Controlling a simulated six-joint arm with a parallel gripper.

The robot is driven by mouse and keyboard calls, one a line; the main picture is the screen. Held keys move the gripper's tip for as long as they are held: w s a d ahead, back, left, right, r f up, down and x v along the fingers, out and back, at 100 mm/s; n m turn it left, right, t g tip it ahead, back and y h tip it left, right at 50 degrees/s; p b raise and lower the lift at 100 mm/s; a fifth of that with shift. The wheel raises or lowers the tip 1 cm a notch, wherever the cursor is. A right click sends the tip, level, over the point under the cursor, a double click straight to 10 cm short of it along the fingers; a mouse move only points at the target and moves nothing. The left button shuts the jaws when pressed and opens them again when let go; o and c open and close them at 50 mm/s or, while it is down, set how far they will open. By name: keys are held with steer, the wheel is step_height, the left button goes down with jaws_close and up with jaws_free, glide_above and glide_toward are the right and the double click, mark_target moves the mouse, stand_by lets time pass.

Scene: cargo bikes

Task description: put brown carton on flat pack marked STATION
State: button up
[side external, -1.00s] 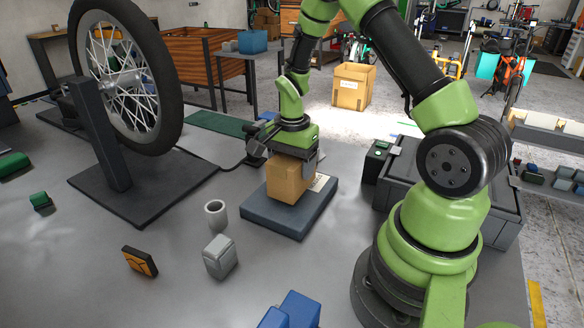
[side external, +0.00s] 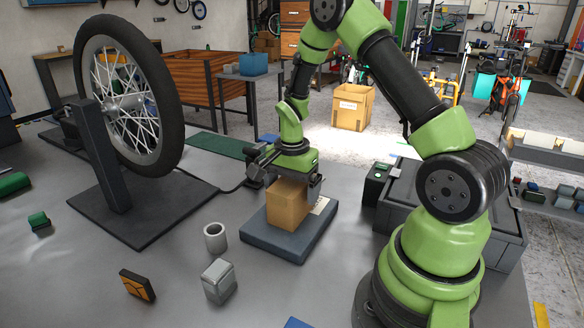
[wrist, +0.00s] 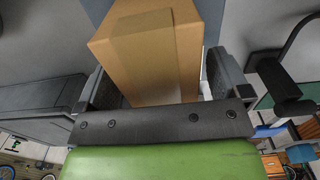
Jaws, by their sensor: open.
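The brown carton (side external: 287,206) sits upright on the flat dark blue-grey pack (side external: 263,239) in the side external view. A white label with print too small to read (side external: 321,206) shows at the pack's right corner, beside the carton. My gripper (side external: 290,186) is directly above the carton, pointing down, with its fingers at the carton's upper sides. In the wrist view the carton (wrist: 155,55) stands between the two open fingers, with a visible gap at the right finger. The far finger's contact with the carton is hidden in the side external view.
A grey cup (side external: 215,238), a grey block (side external: 219,281) and an orange-black box (side external: 137,286) stand left and in front of the pack. A wheel on a stand (side external: 128,95) rises at left. A dark grey case (side external: 400,215) lies right of the pack.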

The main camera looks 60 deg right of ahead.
step_height(320, 180, up, 11)
steer(key=shift+f, duration=0.1)
steer(key=s+a+r+n+t+y, duration=0.2)
steer(key=s+a+r+n+t, duration=0.5)
steer(key=s+a+r+n, duration=0.5)
steer(key=s+a+n, duration=0.1)
steer(key=a+n, duration=0.1)
steer(key=a, duration=0.1)
steer(key=shift+s+a+r, duration=0.15)
steer(key=shift+s+r, duration=0.2)
